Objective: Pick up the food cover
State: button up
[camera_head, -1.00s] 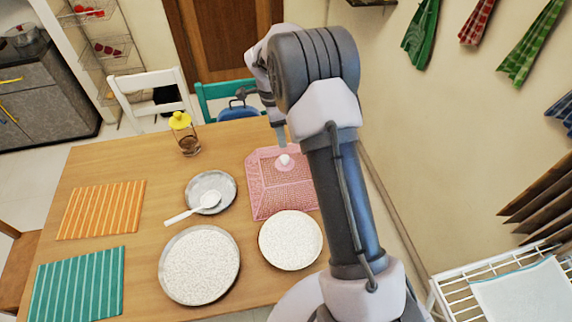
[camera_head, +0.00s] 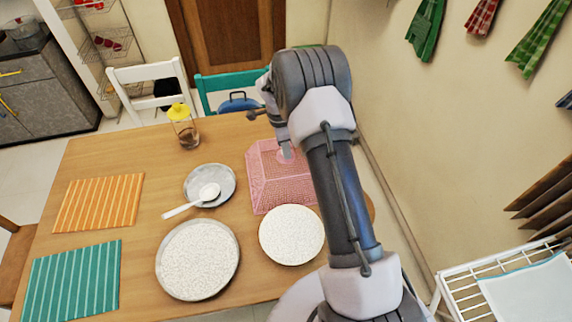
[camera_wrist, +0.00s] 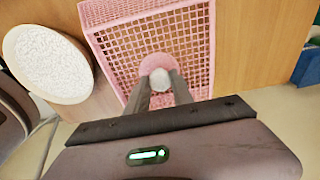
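The food cover (camera_head: 268,188) is a pink mesh dome with a white knob on top. It sits on the table, left of my arm, which hides its right side. In the wrist view the cover (camera_wrist: 190,42) is below my gripper, with its white knob (camera_wrist: 160,79) between the fingers. My gripper (camera_head: 285,151) is at the knob in the head view. In the wrist view my gripper (camera_wrist: 161,82) has a finger on each side of the knob. I cannot tell whether the fingers press on it.
On the wooden table (camera_head: 140,190) are a white speckled plate (camera_head: 291,235), a larger plate (camera_head: 198,260), a small plate with a white spoon (camera_head: 207,193), a yellow-topped jar (camera_head: 184,127), and orange (camera_head: 99,202) and teal (camera_head: 75,283) mats. A wall stands right.

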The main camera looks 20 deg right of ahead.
grip_shut()
dwell(1.1)
